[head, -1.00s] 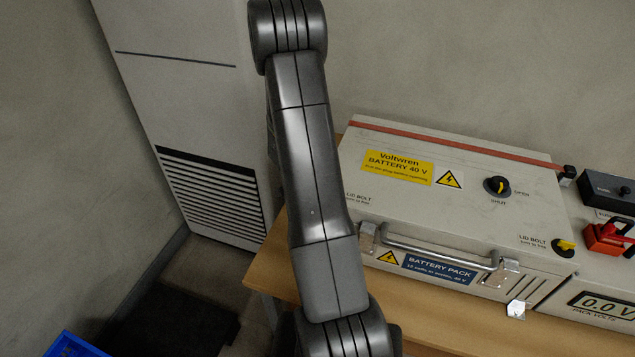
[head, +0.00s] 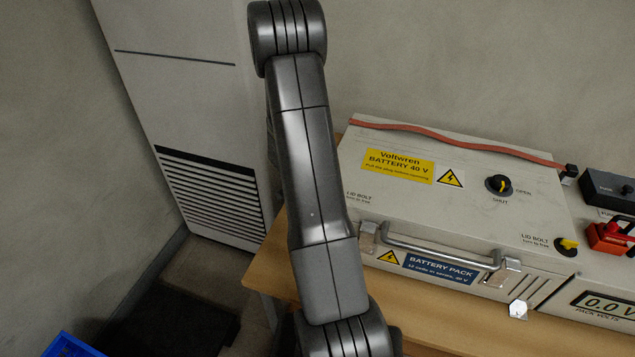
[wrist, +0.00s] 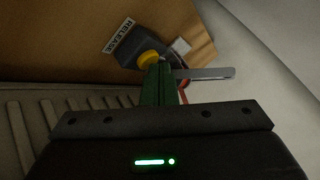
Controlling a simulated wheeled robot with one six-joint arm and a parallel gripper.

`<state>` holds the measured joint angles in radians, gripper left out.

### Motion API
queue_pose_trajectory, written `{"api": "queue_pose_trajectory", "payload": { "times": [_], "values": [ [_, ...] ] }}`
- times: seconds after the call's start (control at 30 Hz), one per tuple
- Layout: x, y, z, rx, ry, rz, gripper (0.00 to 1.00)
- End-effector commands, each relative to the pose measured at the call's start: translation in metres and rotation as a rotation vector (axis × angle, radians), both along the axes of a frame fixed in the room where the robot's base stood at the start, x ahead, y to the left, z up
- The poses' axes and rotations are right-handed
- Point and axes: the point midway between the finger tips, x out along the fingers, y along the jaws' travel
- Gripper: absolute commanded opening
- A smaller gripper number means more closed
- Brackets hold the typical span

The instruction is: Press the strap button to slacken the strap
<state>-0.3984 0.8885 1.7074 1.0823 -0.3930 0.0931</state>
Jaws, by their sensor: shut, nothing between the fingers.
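The red strap (head: 450,142) runs along the back of the battery box lid and lies in loose waves. In the wrist view the yellow button (wrist: 149,58) sits on a dark housing (wrist: 132,44) beside a "RELEASE" label (wrist: 118,36). My gripper (wrist: 158,68) is shut and empty, with its green fingers' tips at the button, partly covering it; they appear to touch it. The head view does not show the gripper or the button.
The battery box (head: 465,215) stands on a wooden bench (head: 272,262), with a front handle (head: 440,252), a black knob (head: 498,186) and a yellow lid bolt (head: 566,246). A black unit (head: 608,188) and red connector (head: 608,238) are at right. A vented cabinet (head: 190,110) stands left.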

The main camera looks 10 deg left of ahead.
Motion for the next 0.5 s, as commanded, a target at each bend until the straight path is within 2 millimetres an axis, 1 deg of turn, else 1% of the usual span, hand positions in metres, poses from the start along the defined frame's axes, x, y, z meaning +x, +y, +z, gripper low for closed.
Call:
{"api": "queue_pose_trajectory", "payload": {
  "times": [0.27,0.5],
  "values": [
    [0.0,0.0,0.0,0.0,0.001,0.0,0.0],
    [0.0,0.0,0.013,0.0,0.001,0.0,0.0]
  ]
}}
